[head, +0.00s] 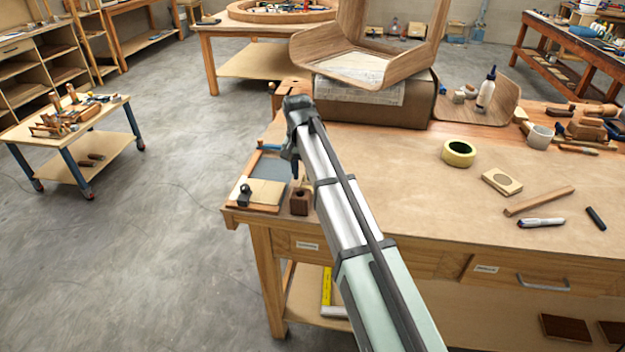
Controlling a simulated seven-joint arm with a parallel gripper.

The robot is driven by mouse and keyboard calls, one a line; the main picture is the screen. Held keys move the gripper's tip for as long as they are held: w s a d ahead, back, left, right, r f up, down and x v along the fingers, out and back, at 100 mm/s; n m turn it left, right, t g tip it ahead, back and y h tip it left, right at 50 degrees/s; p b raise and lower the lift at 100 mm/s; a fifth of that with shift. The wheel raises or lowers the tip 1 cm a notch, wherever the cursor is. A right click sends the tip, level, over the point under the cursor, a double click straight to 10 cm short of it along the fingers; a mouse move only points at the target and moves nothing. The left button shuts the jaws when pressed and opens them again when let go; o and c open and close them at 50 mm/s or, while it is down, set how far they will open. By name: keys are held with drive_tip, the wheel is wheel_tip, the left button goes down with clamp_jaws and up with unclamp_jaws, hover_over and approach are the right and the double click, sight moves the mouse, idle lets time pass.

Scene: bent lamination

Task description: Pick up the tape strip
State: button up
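I cannot make out a separate tape strip in the head view. A roll of yellow tape (458,153) lies flat on the workbench, right of my arm. My gripper (296,176) hangs down at the far end of my arm, over the bench's left end. It is just above or behind a small dark brown wooden block (300,201); I cannot tell whether they touch. The fingers are small and partly hidden by my arm, so their opening does not show. Left of the block is a shallow tray (231,203) with a pale board (266,192) and a dark knobbed tool (245,195).
A large bent plywood piece (395,65) rests on a brown form (420,112) behind my gripper.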

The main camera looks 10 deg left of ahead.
clamp_jaws()
idle(0.3)
wheel_tip(320, 180, up, 11)
drive_tip(key=shift+f, duration=0.15)
idle(0.5)
drive_tip(key=shift+a+r, duration=0.1)
drive_tip(key=shift+r, duration=2.05)
